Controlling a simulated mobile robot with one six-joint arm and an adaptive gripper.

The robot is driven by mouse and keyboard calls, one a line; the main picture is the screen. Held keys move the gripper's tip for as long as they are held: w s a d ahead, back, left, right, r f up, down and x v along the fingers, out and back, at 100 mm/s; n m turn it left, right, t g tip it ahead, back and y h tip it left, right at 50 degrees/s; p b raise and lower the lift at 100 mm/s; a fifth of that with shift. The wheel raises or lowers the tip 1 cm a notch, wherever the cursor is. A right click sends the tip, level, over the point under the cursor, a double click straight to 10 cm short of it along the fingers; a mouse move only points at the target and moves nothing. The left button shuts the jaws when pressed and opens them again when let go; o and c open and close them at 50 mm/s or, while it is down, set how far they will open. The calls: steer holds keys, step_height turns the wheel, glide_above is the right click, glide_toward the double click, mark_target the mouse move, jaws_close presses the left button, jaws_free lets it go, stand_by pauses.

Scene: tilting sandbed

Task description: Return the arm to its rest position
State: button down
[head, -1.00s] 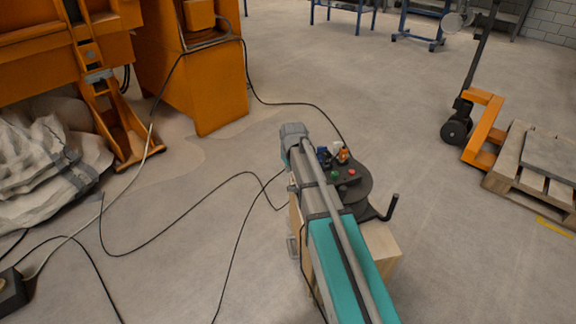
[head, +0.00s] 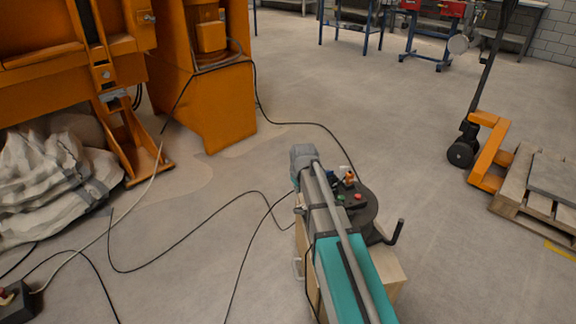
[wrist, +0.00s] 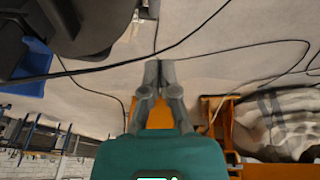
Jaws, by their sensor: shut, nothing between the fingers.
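My arm shows in the head view as a grey and teal link reaching from the bottom edge up to a grey joint. My gripper cannot be made out there. In the wrist view my gripper (wrist: 159,64) is shut, its two grey fingers together and nothing between them. It points over open floor, apart from the things around it. No held object shows.
A wooden stand (head: 393,283) with a round black control plate (head: 367,208) and a crank handle (head: 397,232) is close beside my arm. An orange machine (head: 217,108), pale crumpled sacks (head: 50,185), and a pallet truck (head: 487,150) stand around. Cables (head: 190,230) cross the floor.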

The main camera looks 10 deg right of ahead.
steer(key=s+r+m+g+p, duration=0.2)
steer(key=s+m+g+p, duration=0.15)
steer(key=s, duration=2.05)
step_height(320, 180, up, 38)
steer(key=w+p, duration=0.1)
steer(key=p, duration=3.6)
steer(key=shift+a+m, duration=0.3)
steer(key=shift+m, duration=0.15)
steer(key=shift+a+f, duration=0.1)
steer(key=shift+f, duration=0.05)
